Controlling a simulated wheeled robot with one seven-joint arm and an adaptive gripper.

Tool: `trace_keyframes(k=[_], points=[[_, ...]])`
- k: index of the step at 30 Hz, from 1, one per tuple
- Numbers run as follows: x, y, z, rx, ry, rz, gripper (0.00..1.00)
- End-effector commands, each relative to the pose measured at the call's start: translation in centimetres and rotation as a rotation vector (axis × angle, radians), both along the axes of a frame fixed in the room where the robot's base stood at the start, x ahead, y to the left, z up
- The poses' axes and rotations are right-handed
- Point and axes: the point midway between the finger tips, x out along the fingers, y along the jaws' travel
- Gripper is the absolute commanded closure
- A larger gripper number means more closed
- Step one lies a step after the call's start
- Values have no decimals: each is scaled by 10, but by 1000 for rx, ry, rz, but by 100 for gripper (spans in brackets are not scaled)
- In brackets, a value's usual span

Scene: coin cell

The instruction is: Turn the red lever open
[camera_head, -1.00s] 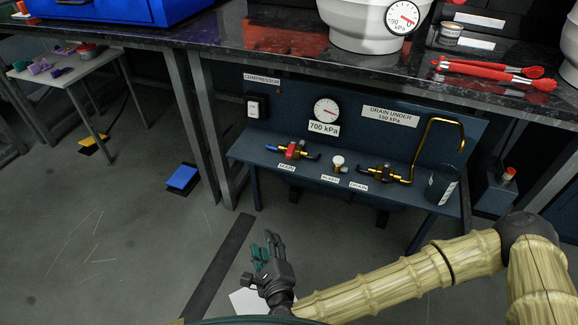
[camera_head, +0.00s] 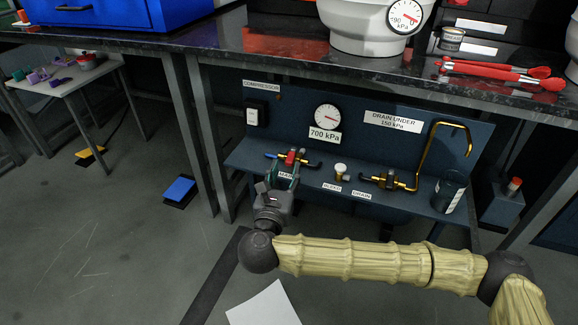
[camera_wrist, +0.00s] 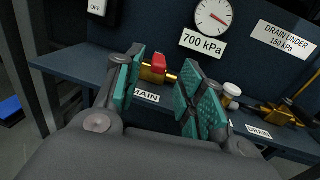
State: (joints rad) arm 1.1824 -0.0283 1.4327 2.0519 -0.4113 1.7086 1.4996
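The red lever (camera_head: 291,156) sits on the brass main valve on the blue shelf, behind the label "MAIN". In the wrist view the red lever (camera_wrist: 159,63) shows between and beyond my fingers, on its brass body. My gripper (camera_head: 284,177) is in front of this valve, below and slightly left of the lever in the head view. In the wrist view my gripper (camera_wrist: 155,85) has its two teal-padded fingers spread apart with nothing between them. The fingers hide part of the valve and pipe in the head view.
To the right stand the white-capped bleed valve (camera_head: 341,170), the brass drain valve (camera_head: 388,180) with its bent pipe, and a dark cup (camera_head: 449,191). The gauge (camera_head: 327,117) reads by its label 700 kPa. The dark worktop (camera_head: 250,45) overhangs above.

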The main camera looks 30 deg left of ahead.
Motion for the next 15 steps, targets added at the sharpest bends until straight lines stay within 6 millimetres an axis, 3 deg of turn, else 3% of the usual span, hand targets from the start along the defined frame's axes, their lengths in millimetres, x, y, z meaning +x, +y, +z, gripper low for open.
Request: trace_keyframes(k=[6, 15], points=[[30, 12, -2, 0, -2, 0, 61], [46, 19, -1, -1, 0, 1, 61]])
